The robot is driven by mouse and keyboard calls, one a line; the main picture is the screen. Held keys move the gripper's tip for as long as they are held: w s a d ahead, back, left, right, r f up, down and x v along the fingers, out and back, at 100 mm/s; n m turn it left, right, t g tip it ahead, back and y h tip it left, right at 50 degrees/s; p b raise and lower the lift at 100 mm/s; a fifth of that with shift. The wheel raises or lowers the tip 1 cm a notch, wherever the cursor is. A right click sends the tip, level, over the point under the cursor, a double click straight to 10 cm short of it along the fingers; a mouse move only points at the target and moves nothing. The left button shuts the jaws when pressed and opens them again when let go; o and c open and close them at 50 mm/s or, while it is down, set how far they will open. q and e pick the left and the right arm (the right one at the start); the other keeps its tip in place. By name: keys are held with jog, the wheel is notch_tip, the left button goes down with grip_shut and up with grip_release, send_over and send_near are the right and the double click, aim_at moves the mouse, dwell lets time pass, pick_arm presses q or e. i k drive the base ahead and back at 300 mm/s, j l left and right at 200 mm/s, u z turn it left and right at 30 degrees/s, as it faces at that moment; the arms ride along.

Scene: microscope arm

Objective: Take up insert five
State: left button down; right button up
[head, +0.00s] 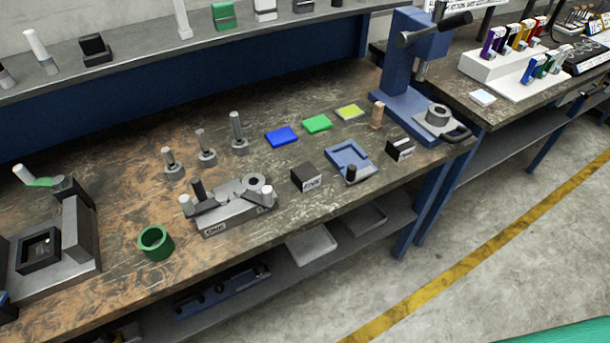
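A dark block (306,177) with a white label on its front stands near the front edge of the bench. Its label is too small to read surely but may say FIVE. A second dark block (400,149) with a pale label stands further right, near the blue press. A grey fixture (234,209) with several round parts stands left of the first block; its label seems to read ONE. I cannot tell for certain which piece is insert five. Neither of my grippers is in view.
Bare bench lies between the fixture and the first block.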

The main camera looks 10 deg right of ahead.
aim_at(306, 177)
jog(key=j+z, duration=0.3)
jog(key=z, duration=0.2)
jog(key=k+j+z, duration=0.15)
jog(key=z, duration=0.35)
jog(key=k+j+z, duration=0.1)
jog(key=j+z, duration=0.2)
jog(key=z, duration=0.2)
